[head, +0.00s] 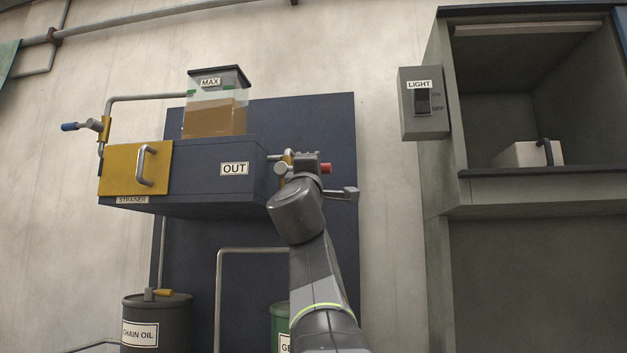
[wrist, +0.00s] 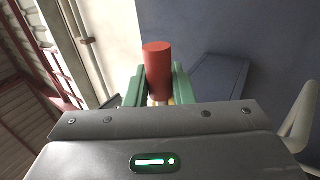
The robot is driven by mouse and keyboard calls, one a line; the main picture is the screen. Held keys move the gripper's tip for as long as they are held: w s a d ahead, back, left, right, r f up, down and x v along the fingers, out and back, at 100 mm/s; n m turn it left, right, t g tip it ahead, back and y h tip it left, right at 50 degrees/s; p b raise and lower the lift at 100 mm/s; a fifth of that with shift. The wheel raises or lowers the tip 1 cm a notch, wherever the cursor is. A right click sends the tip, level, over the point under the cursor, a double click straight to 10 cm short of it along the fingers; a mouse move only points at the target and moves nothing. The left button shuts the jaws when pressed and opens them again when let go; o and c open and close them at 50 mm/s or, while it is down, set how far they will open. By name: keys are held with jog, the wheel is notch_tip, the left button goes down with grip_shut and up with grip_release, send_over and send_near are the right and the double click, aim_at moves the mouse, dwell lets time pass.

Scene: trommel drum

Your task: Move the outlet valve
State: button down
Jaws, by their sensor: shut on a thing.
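The outlet valve's red handle (wrist: 157,66) stands between the green fingers of my gripper (wrist: 158,88) in the wrist view. My gripper is shut on it. In the head view the red handle end (head: 327,168) shows just right of my gripper (head: 309,164). The valve's pale metal and brass body (head: 285,160) sits at the right side of the dark blue box labelled OUT (head: 208,172). My gripper and wrist hide part of the valve, so its exact angle is hard to tell.
A blue-handled valve (head: 82,126) is at far left, above the yellow strainer door (head: 125,172). A clear MAX tank (head: 217,112) with brown fluid sits on the box. A LIGHT switch box (head: 423,104) and a grey cabinet (head: 443,222) stand at right. Drums stand below.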

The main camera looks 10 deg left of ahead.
jog(key=shift+s+r+n+y, duration=0.1)
jog(key=shift+r+n+y, duration=0.1)
jog(key=shift+n+y, duration=0.2)
jog(key=c, duration=1.3)
grip_release()
jog(key=shift+f, duration=0.1)
jog(key=b+v, duration=0.6)
jog(key=v, duration=0.7)
jog(key=shift+s+b, duration=0.3)
jog(key=shift+a+f, duration=0.1)
jog(key=p+x, duration=0.6)
jog(key=x, duration=0.8)
jog(key=shift+f+p, duration=0.1)
jog(key=shift+p, duration=0.2)
jog(key=shift+f, duration=0.1)
